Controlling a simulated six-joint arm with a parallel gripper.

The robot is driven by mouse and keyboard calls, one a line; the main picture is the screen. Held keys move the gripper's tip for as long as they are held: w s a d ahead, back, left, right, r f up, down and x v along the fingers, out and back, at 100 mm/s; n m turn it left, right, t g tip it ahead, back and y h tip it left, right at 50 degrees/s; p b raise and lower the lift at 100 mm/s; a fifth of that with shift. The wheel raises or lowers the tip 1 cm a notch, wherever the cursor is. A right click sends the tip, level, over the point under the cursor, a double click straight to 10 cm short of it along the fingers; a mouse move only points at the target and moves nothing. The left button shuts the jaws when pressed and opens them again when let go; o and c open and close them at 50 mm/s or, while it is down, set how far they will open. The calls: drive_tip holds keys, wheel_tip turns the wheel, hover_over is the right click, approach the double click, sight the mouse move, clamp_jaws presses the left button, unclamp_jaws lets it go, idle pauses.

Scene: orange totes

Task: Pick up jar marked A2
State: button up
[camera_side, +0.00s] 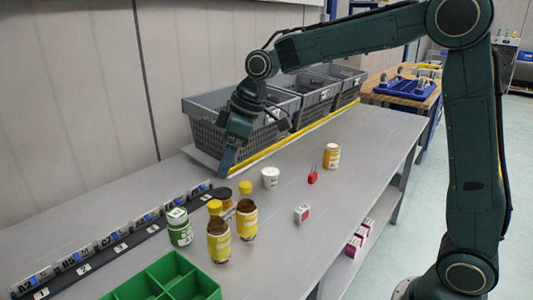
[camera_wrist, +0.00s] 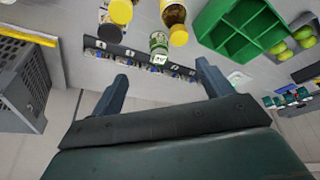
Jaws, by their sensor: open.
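A green jar (camera_side: 180,233) with a white lid stands on the grey table beside the label strip. In the wrist view the green jar (camera_wrist: 158,43) shows between and beyond my fingers, with dark marks on its lid that are too small to read surely. The text A2 is readable on a label block (camera_side: 29,283) at the strip's near-left end. My gripper (camera_side: 252,146) is open and empty, above the table in front of the grey crates, farther back than the jar. Both fingers of my gripper (camera_wrist: 162,72) show apart in the wrist view.
Brown bottles with yellow caps (camera_side: 219,242) stand close right of the green jar. A green divided tray (camera_side: 203,284) lies in front. A white cup (camera_side: 270,178), a yellow jar (camera_side: 332,156) and small boxes stand farther right. Grey crates (camera_side: 205,135) line the wall.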

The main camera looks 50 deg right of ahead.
sight(183, 211)
drive_tip(key=w+a+f+n+g+y, duration=0.1)
drive_tip(key=w+a+f+n, duration=0.2)
drive_tip(key=w+f, duration=0.6)
drive_tip(key=shift+w, duration=0.2)
drive_tip(key=shift+a, duration=0.1)
drive_tip(key=shift+x, duration=4.2)
drive_tip(key=shift+x, duration=2.6)
drive_tip(key=shift+a, duration=0.1)
drive_tip(key=shift+r, duration=0.1)
drive_tip(key=c, duration=1.3)
